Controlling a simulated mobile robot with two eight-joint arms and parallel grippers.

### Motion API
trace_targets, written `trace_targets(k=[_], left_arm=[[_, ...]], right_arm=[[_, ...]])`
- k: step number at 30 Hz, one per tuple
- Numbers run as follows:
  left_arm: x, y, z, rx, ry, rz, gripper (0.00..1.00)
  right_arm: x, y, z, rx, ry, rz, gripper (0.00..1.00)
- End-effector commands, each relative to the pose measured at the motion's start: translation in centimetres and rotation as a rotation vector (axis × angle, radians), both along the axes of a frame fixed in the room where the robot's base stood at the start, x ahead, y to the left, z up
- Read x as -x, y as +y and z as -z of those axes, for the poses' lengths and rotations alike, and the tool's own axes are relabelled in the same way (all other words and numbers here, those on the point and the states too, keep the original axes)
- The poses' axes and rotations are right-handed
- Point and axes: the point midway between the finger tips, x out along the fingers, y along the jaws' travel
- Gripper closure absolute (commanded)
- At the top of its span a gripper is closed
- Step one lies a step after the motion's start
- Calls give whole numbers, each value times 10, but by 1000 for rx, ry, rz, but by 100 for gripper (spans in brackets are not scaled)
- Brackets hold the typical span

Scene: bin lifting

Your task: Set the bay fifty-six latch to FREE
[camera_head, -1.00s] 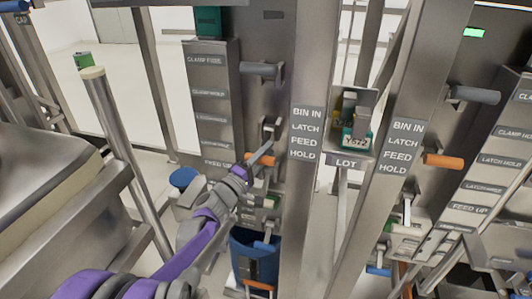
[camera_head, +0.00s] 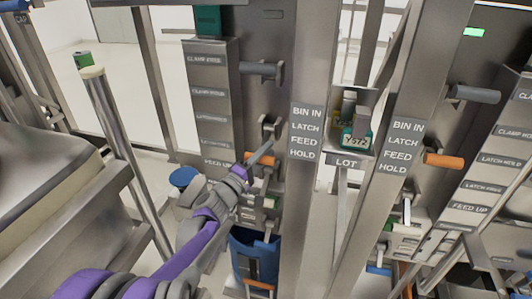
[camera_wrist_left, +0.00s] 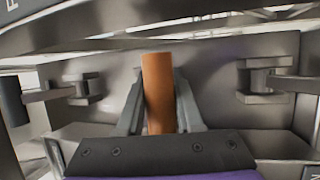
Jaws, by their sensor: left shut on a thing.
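My left gripper (camera_head: 262,153) reaches up from the lower left to the left bay. It is shut on the orange latch handle (camera_head: 257,160), which it partly covers in the head view. In the left wrist view the orange handle (camera_wrist_left: 159,95) stands between the two grey fingers (camera_wrist_left: 160,105). The left bay's label plate (camera_head: 211,92) reads CLAMP FREE at the top and FEED UP at the bottom; the lines between are blurred. No bay number is readable. My right gripper is not in view.
A grey handle (camera_head: 262,69) sticks out above the gripped one. A blue bin (camera_head: 250,252) stands below. The neighbouring bay at right has its own orange handle (camera_head: 443,161) and grey handle (camera_head: 474,94). A steel post (camera_head: 305,210) stands close right of the gripper.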

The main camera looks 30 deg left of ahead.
Motion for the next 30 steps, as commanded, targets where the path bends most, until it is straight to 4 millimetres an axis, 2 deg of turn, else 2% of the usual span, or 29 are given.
trace_targets(k=[16, 17, 21, 30], left_arm=[[0, -1, 2, -4, 4, -1, 100], [0, -1, 2, -3, 5, -1, 59], [0, -1, 2, -1, 3, 0, 36], [1, 0, 1, -1, 1, 0, 36]], right_arm=[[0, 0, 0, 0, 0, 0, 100], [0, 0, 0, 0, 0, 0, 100], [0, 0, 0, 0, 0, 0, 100], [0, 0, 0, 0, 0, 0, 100]])
